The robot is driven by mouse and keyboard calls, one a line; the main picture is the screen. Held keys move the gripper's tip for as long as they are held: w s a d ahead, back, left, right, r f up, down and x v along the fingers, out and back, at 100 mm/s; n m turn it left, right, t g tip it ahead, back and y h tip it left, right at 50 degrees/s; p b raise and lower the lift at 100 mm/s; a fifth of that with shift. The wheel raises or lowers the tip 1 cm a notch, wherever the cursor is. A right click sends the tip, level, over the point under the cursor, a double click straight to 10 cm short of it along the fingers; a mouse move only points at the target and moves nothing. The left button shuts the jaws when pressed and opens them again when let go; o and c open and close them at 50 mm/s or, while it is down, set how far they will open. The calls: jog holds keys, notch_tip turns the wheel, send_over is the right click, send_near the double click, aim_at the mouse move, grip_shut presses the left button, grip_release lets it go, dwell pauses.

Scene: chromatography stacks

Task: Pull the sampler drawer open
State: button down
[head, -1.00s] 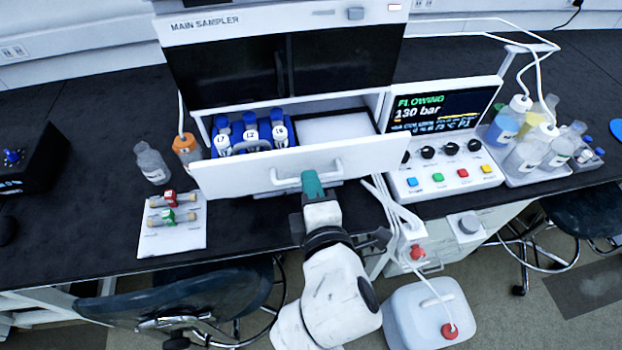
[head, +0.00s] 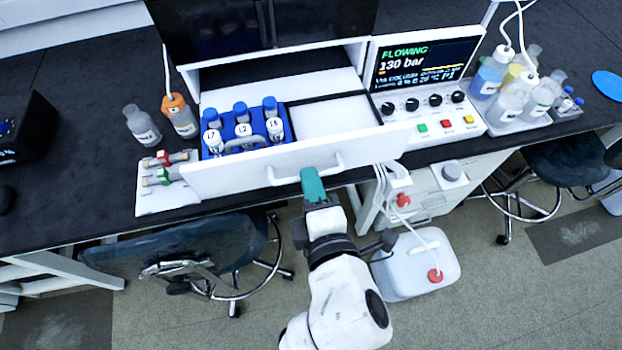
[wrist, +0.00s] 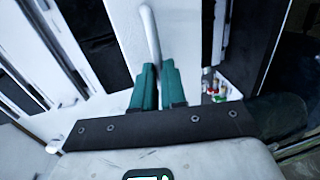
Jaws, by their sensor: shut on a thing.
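The white sampler drawer (head: 225,178) stands pulled out from the sampler housing (head: 180,45) in the head view. Its inside shows a blue rack (head: 206,152) of vials on the left and a white compartment (head: 322,118) on the right. The drawer's white bar handle (head: 290,181) is on its front face. My gripper (head: 312,178) has green fingers at the handle's middle. In the wrist view, my gripper (wrist: 157,72) is shut on the handle (wrist: 149,32), which stands up between the fingers. The fingers hide part of the bar.
A control unit (head: 440,126) with screen and buttons stands right of the drawer, bottles (head: 487,80) beyond it. A small board with two columns (head: 170,201) lies close by the drawer's left end. A stool (head: 215,245) and a white canister (head: 418,268) stand below the bench.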

jog(key=shift+f, duration=0.1)
jog(key=c, duration=1.2)
grip_release()
jog(key=shift+b+v, duration=1.1)
jog(key=shift+v, duration=4.3)
jog(key=shift+d, duration=0.1)
